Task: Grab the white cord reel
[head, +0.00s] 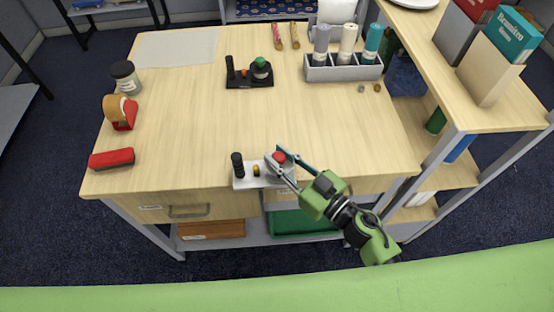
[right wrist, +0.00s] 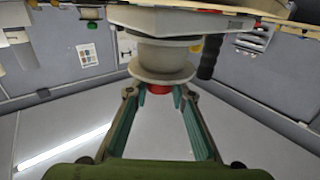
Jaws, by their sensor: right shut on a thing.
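The white cord reel (head: 244,183) is at the front edge of the wooden table (head: 190,120). It has a white base plate, a black upright handle, a small yellow knob and a drum with a red cap. My right gripper (head: 281,164) is at its right end, with its fingers on both sides of the red-capped drum. In the right wrist view, the pale drum of the reel (right wrist: 160,62) and its red cap sit at the fingertips (right wrist: 158,92), shut on it. I cannot tell whether the plate touches the table. My left gripper is out of view.
A black cord reel (head: 250,80) with a green cap stands farther back. A red stapler-like block (head: 112,158), a tape dispenser (head: 121,112) and a jar (head: 126,78) line the left edge. A grey rack (head: 343,73) holds bottles. A raised shelf is at right. The table's middle is clear.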

